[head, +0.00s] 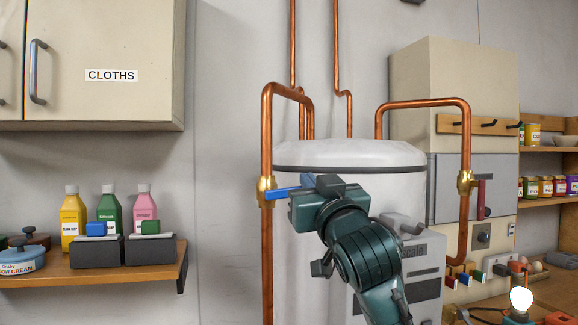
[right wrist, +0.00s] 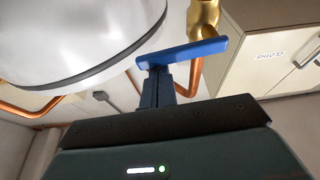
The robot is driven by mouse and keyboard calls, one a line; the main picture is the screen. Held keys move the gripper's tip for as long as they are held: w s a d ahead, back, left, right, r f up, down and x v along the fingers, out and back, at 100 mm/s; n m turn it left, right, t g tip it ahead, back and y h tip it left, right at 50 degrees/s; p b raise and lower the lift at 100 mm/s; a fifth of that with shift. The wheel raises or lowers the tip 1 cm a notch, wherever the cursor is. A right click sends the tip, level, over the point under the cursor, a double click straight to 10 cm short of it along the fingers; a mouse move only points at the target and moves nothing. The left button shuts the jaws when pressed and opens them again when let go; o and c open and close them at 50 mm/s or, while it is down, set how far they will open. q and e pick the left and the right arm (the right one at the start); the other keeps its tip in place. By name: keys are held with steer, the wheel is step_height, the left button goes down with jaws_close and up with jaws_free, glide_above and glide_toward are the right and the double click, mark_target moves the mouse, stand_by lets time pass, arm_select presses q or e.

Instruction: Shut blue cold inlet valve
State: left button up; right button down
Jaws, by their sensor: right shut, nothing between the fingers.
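The blue cold inlet valve has a brass body (head: 265,192) on the left vertical copper pipe. Its blue lever (head: 284,193) points right, roughly level and across the pipe. In the right wrist view the blue lever (right wrist: 190,53) lies just past my fingertips, with the brass body (right wrist: 203,18) behind its right end. My right gripper (head: 306,184) is shut and empty at the lever's free end, which it partly hides. Its closed fingers (right wrist: 157,74) show below the lever; I cannot tell whether they touch it. My left gripper is not in view.
A white tank (head: 350,156) stands right behind the valve. A second brass valve (head: 465,182) with a red lever (head: 482,198) hanging down is on the right pipe. A shelf (head: 150,274) with bottles and boxes is at the left, below a cabinet (head: 90,60).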

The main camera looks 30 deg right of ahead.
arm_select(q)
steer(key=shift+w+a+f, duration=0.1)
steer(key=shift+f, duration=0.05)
arm_select(e)
steer(key=shift+f+m+h, duration=0.3)
steer(key=shift+m, duration=0.4)
steer(key=shift+d, duration=0.1)
